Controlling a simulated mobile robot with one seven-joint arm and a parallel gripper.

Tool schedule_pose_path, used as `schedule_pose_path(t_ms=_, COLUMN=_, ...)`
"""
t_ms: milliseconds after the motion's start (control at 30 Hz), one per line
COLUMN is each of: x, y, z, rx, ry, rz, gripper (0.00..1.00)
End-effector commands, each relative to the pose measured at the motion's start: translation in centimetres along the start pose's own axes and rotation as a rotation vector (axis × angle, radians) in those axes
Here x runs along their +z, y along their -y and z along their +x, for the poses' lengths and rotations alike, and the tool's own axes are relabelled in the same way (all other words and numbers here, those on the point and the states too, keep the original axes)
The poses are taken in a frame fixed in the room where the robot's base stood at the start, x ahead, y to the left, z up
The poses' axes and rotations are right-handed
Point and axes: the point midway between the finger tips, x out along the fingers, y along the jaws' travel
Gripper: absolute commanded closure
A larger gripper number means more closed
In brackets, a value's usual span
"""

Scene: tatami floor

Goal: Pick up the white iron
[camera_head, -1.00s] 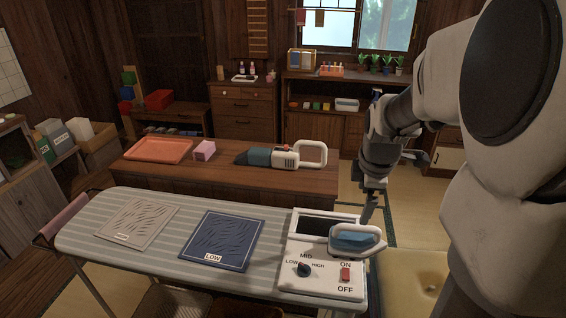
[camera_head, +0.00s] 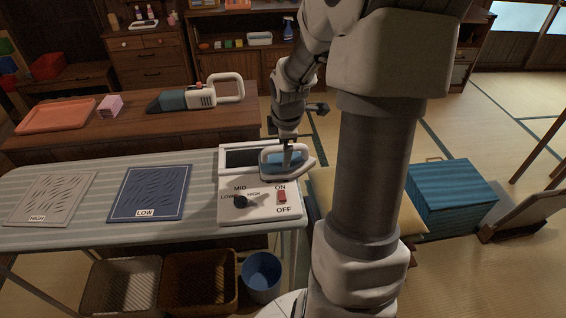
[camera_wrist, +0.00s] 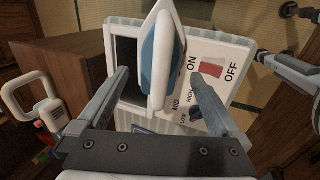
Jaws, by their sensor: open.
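The white iron (camera_head: 298,172), with blue parts, rests on the white control station (camera_head: 262,210) at the right end of the ironing board. In the wrist view the iron (camera_wrist: 169,42) lies between my gripper's two fingers, with its pointed end towards the top. My gripper (camera_head: 286,152) is at the iron from above and partly hides it. In the wrist view my gripper (camera_wrist: 158,80) is open, with a finger on either side of the iron. I cannot tell whether either finger touches it.
The striped ironing board (camera_head: 85,238) holds a blue LOW mat (camera_head: 150,190) and a pale HIGH mat (camera_head: 52,194). Behind it, a wooden table bears a grey-teal handheld appliance (camera_head: 195,97). A blue box (camera_head: 450,197) stands on the floor at right.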

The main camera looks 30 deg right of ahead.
Motion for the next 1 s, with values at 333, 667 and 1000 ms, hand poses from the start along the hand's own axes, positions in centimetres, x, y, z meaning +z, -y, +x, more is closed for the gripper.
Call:
schedule_pose_path(t_ms=333, x=0.4, y=0.1, z=4.5, rx=-0.001, ry=0.000, rz=0.000, gripper=0.00)
schedule_pose_path(t_ms=667, x=0.4, y=0.0, z=4.3, rx=-0.001, ry=0.000, rz=0.001, gripper=0.27)
schedule_pose_path(t_ms=1000, x=0.4, y=0.0, z=4.3, rx=-0.001, ry=0.000, rz=0.001, gripper=0.88)
